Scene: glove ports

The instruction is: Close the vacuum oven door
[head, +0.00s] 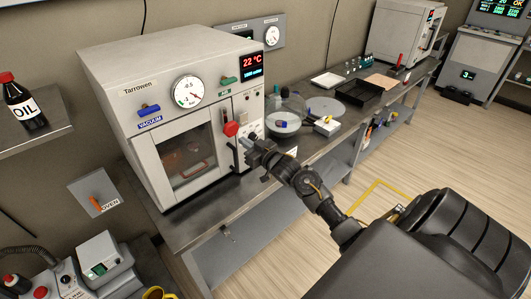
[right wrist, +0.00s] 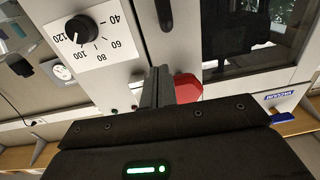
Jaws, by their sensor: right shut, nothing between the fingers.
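The vacuum oven (head: 118,98) is a light grey box on the bench at the left. Its door (head: 160,150) has a dark window and lies flush or nearly flush with the front; I cannot tell whether a small gap is left. A red handle (head: 230,129) sits at the door's upper right edge. My right gripper (head: 243,144) is shut and empty, just in front of the oven beside the handle. In the right wrist view its fingers (right wrist: 158,88) are together, with the red handle (right wrist: 187,88) close beside them; contact is unclear. My left gripper is not in view.
A dial knob (right wrist: 79,29) is on the oven's control panel. A glass desiccator (head: 284,122), a round grey plate (head: 325,107) and a black tray (head: 358,94) stand on the bench to the right. The floor in front (head: 310,217) is mostly clear.

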